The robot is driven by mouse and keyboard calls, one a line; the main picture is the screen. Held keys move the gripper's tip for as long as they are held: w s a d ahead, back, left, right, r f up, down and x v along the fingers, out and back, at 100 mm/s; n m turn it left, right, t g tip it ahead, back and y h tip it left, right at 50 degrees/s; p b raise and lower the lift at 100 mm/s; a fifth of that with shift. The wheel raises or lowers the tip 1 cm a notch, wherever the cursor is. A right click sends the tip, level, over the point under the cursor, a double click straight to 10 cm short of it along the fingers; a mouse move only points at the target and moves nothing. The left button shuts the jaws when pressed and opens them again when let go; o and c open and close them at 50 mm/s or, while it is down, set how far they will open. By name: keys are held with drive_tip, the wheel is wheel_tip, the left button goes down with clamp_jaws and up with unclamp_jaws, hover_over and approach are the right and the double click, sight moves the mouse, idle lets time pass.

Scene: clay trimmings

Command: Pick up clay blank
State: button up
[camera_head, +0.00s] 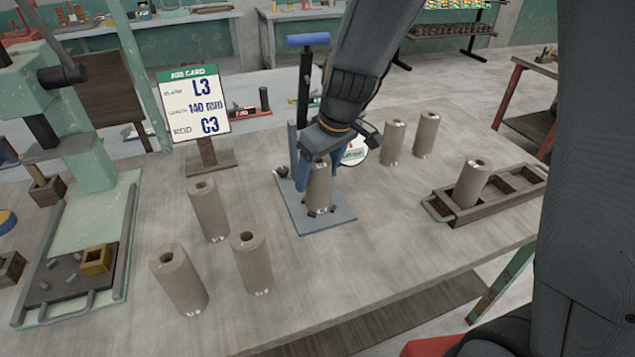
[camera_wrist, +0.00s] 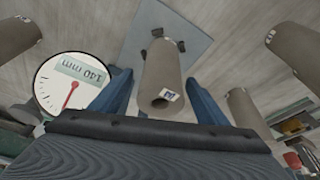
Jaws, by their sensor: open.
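A grey-brown hollow clay blank (camera_head: 319,188) stands upright on the blue-grey plate (camera_head: 335,220) of a measuring stand. My gripper (camera_head: 318,178) is over it, with blue fingers pointing down. In the wrist view, the open fingers lie on either side of this blank (camera_wrist: 164,68), which has a small white tag with a blue mark near its top hole. A narrow gap shows beside the left finger; contact at the right finger is unclear. More clay blanks stand at front left (camera_head: 251,262), back right (camera_head: 394,142) and in a wooden tray (camera_head: 508,203).
The round dial (camera_wrist: 72,83) marked 140 mm is close to the left finger. A job card (camera_head: 194,103) reading L3, 140 mm and C3 stands behind left. A green press (camera_head: 85,215) stands far left. Table front right is clear.

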drive_tip(key=shift+x, duration=2)
drive_tip(key=shift+s, duration=0.1)
drive_tip(key=c, duration=1.6)
drive_tip(key=shift+r, duration=0.1)
clamp_jaws()
